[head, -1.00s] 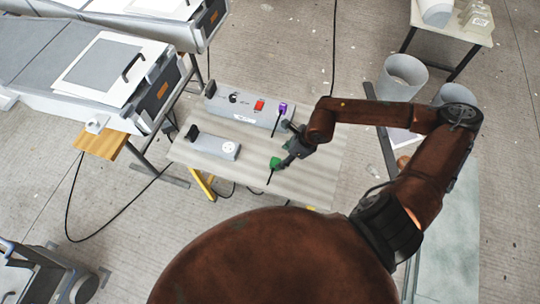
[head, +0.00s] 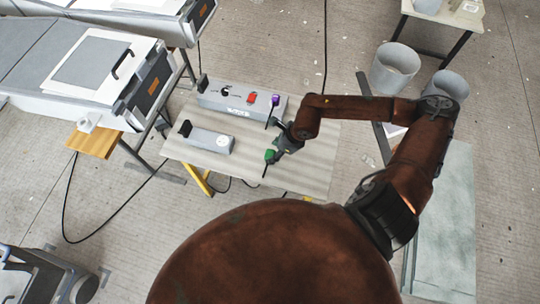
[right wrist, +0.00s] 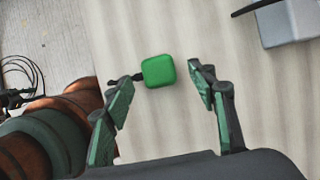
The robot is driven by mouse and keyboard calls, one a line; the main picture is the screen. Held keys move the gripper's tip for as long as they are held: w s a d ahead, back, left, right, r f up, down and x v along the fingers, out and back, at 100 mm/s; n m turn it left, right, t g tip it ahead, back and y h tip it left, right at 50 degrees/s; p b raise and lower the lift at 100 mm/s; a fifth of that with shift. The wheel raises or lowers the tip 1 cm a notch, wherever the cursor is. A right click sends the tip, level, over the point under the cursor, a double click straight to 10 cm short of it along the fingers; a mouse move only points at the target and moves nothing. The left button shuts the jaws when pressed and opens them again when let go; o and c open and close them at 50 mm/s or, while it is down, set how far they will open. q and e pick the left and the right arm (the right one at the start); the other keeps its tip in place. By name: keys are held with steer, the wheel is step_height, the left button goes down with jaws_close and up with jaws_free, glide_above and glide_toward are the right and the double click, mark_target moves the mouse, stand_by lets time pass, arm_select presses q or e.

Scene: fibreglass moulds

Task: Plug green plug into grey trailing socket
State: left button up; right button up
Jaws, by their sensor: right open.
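The green plug (head: 269,155) lies on the light wooden table, near its front edge, with a short dark cable end. It also shows in the right wrist view (right wrist: 158,71), between and just beyond my open fingertips. My right gripper (head: 279,151) is open and right beside the plug; in the right wrist view (right wrist: 160,82) its two fingers are apart with nothing between the pads. The grey trailing socket (head: 208,140) is a long box on the table, left of the plug, with a round white socket face at its right end. My left gripper is not in view.
Grey bins (head: 396,68) stand on the floor at right. The table's right part is bare.

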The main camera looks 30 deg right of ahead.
mark_target(271, 153)
steer(key=x, duration=0.3)
steer(key=shift+w+a+f, duration=0.1)
steer(key=shift+a+f, duration=0.1)
steer(key=shift+f, duration=0.05)
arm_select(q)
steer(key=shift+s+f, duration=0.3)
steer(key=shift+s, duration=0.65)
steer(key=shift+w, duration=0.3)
arm_select(e)
steer(key=shift+c, duration=0.3)
steer(key=shift+c, duration=0.8)
steer(key=c, duration=0.9)
